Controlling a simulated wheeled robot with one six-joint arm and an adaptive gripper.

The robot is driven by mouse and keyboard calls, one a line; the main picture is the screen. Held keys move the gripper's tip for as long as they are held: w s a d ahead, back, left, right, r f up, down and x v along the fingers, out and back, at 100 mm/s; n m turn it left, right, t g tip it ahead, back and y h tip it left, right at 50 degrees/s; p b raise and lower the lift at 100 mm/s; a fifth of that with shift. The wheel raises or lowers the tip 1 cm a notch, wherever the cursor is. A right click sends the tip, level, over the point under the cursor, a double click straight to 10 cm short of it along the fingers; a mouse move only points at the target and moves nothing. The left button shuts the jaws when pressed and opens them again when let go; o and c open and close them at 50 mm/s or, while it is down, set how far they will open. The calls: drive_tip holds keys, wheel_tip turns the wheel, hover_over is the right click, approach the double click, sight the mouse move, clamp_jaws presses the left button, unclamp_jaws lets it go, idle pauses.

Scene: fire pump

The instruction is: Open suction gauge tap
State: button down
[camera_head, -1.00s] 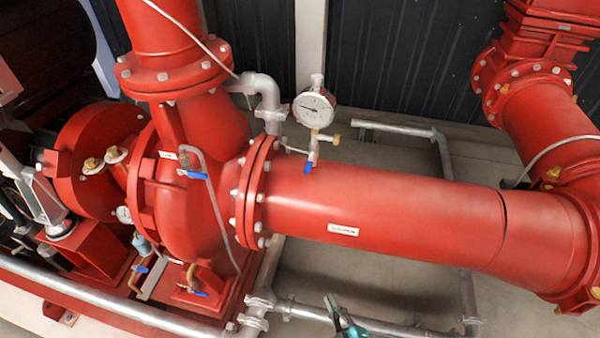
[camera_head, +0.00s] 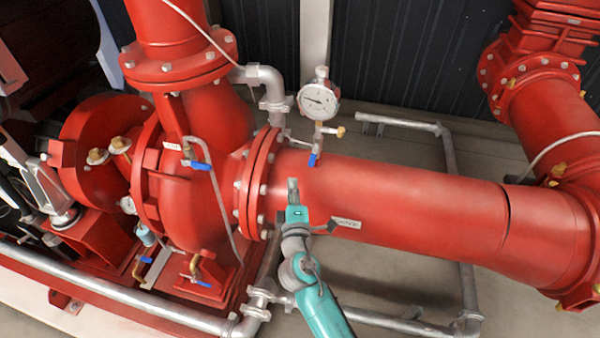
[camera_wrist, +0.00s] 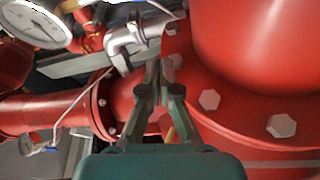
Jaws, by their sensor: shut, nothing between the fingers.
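The suction gauge (camera_head: 318,100) is a round white dial on a short stem above the red suction pipe (camera_head: 400,205) in the head view. Its tap has a blue handle (camera_head: 313,159) hanging down at the stem's base, close to the pipe top. My gripper (camera_head: 293,184) is shut and empty, in front of the pipe, below and a little left of the blue handle and apart from it. In the wrist view the closed fingers (camera_wrist: 162,75) point up the picture. A large white dial (camera_wrist: 35,22) is partly cut off at upper left there; I cannot make out the tap's blue handle beside it.
A bolted red flange (camera_head: 256,185) stands just left of my gripper. A grey elbow pipe (camera_head: 268,85) rises left of the gauge. Another blue-handled valve (camera_head: 197,164) sits on the pump casing. Grey rails (camera_head: 400,128) run behind the pipe.

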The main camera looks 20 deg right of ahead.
sight(313, 156)
drive_tip(key=x, duration=0.9)
drive_tip(key=shift+w+d+f, duration=0.1)
drive_tip(key=shift+w+d, duration=0.15)
drive_tip(key=shift+d, duration=0.1)
drive_tip(key=shift+s+d+f, duration=0.15)
drive_tip(key=shift+s+d, duration=0.35)
drive_tip(key=shift+d, duration=0.2)
drive_tip(key=shift+s+d+f, duration=0.2)
drive_tip(key=shift+s+d, duration=0.25)
drive_tip(key=shift+d, duration=0.3)
drive_tip(key=shift+s+d+f, duration=0.3)
drive_tip(key=shift+s+d, duration=0.05)
drive_tip(key=shift+d, duration=0.25)
drive_tip(key=shift+w+a, duration=0.1)
drive_tip(key=shift+a, duration=0.05)
